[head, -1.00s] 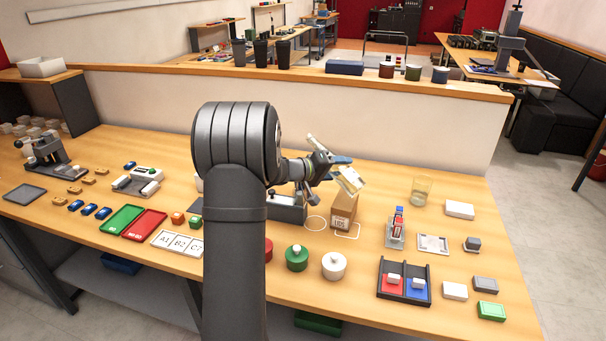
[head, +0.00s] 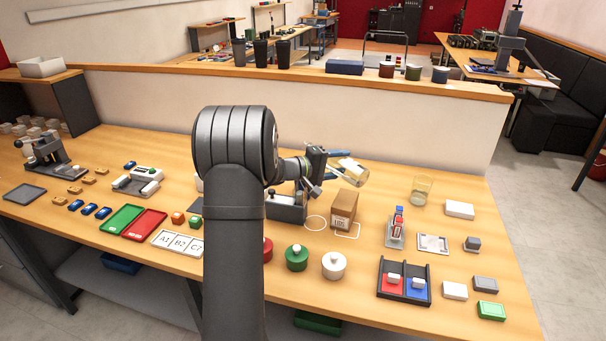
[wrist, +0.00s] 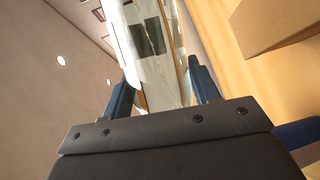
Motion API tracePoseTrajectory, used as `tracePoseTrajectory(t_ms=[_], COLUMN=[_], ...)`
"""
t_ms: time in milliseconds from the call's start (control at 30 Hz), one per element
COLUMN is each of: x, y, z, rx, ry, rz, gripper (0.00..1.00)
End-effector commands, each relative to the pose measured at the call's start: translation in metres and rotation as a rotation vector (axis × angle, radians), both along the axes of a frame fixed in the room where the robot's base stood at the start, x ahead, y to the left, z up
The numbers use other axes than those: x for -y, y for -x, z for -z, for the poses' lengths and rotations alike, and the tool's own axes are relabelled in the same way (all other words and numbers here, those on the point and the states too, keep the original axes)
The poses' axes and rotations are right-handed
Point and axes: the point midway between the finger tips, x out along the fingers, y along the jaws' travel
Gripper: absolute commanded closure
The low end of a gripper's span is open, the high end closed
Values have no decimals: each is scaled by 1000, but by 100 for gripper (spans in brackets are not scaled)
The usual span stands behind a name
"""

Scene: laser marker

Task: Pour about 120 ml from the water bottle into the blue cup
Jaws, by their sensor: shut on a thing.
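My gripper (head: 328,165) is shut on a clear bottle (head: 353,171) with a pale label and holds it above the bench, right of my arm. The bottle lies tilted, close to level, its far end pointing right. In the wrist view the bottle (wrist: 152,55) sits between both fingers. I cannot make out its water level or any stream. A dark blue cup-like container (head: 440,75) stands on the back ledge, well away from the bottle; I cannot tell if it is the task's blue cup. No other blue cup shows.
A cardboard box (head: 344,208) stands just below the bottle. A clear glass (head: 422,189) stands to its right. A small rack (head: 396,232) and a black divided tray (head: 404,282) are nearer the front. My arm hides part of the bench.

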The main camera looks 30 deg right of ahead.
Motion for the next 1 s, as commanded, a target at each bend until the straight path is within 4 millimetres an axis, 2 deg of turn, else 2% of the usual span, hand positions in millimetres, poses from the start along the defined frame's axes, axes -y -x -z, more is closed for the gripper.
tracePoseTrajectory(t_ms=[1000], x=[0], y=[1], z=[-6], rx=[-111], ry=[32], rz=[0], gripper=[85])
